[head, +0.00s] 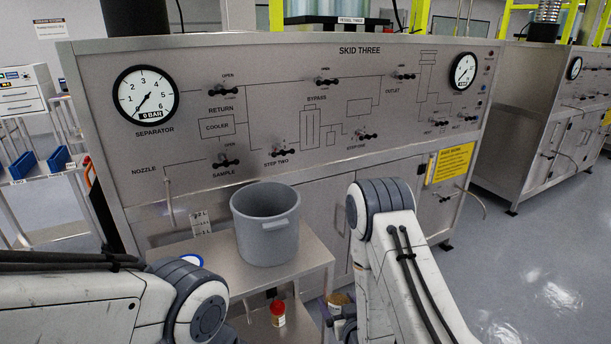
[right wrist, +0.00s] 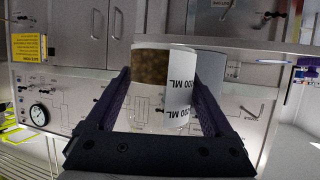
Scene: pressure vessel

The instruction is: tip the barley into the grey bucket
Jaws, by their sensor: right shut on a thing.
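The grey bucket (head: 265,225) stands upright on a small steel table in the head view. Its inside looks empty where it shows. In the right wrist view, which is upside down, my right gripper (right wrist: 160,78) is shut on a clear beaker (right wrist: 145,115) with a white "100 ML" label. Brown barley (right wrist: 150,66) lies at the picture-top end of the beaker, its base. The beaker looks roughly upright. A grey rounded shape, likely the bucket (right wrist: 212,64), shows partly behind it. In the head view my right arm hides most of its gripper. My left gripper is out of view.
The steel table (head: 310,260) stands before the Skid Three panel (head: 300,110), with gauges and valve handles. A red-lidded jar (head: 278,313) sits on its lower shelf. A thin nozzle pipe (head: 169,200) hangs left of the bucket. Open floor (head: 540,260) lies at the right.

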